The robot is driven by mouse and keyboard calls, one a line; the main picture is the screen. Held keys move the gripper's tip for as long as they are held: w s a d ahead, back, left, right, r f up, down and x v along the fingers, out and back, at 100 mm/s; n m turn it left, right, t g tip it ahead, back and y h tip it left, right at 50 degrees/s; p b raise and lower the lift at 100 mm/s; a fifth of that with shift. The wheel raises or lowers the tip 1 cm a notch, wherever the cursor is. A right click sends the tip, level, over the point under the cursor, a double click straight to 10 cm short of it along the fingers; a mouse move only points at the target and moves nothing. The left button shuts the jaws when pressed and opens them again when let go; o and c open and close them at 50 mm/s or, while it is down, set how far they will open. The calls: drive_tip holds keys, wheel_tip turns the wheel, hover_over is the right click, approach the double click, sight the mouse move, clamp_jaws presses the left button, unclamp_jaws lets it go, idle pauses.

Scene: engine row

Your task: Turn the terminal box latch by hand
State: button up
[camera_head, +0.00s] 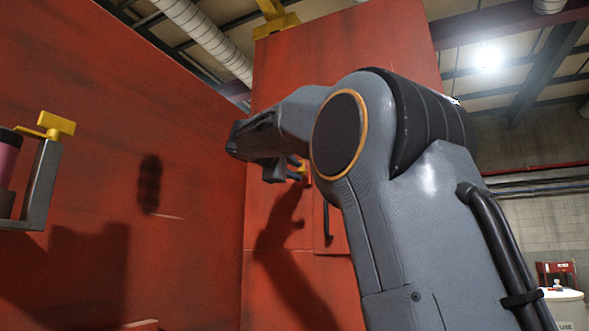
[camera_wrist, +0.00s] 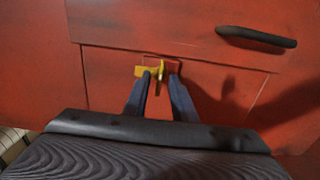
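The terminal box latch is a small yellow piece (camera_wrist: 152,72) on a red box face in the wrist view. In the head view only a bit of yellow (camera_head: 304,169) shows past my fingertips. My gripper (camera_wrist: 160,77) points at the latch with its two dark blue fingers apart. The left finger overlaps part of the latch in the picture, and the latch's upright part lies between the fingertips. I cannot tell whether either finger touches it. In the head view my gripper (camera_head: 297,169) is close to the red face, partly hidden by my arm.
A black bar handle (camera_wrist: 256,39) is on the red panel beside the latch; it also shows in the head view (camera_head: 328,222). A grey bracket with a yellow clamp (camera_head: 57,124) juts out at left. A white drum (camera_head: 566,308) stands far right.

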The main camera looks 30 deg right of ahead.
clamp_jaws()
drive_tip(key=shift+f+m+b, duration=0.1)
drive_tip(key=shift+m+b, duration=0.2)
drive_tip(key=shift+b, duration=0.1)
drive_tip(key=shift+m+b, duration=6.5)
drive_tip(key=shift+m, duration=2.2)
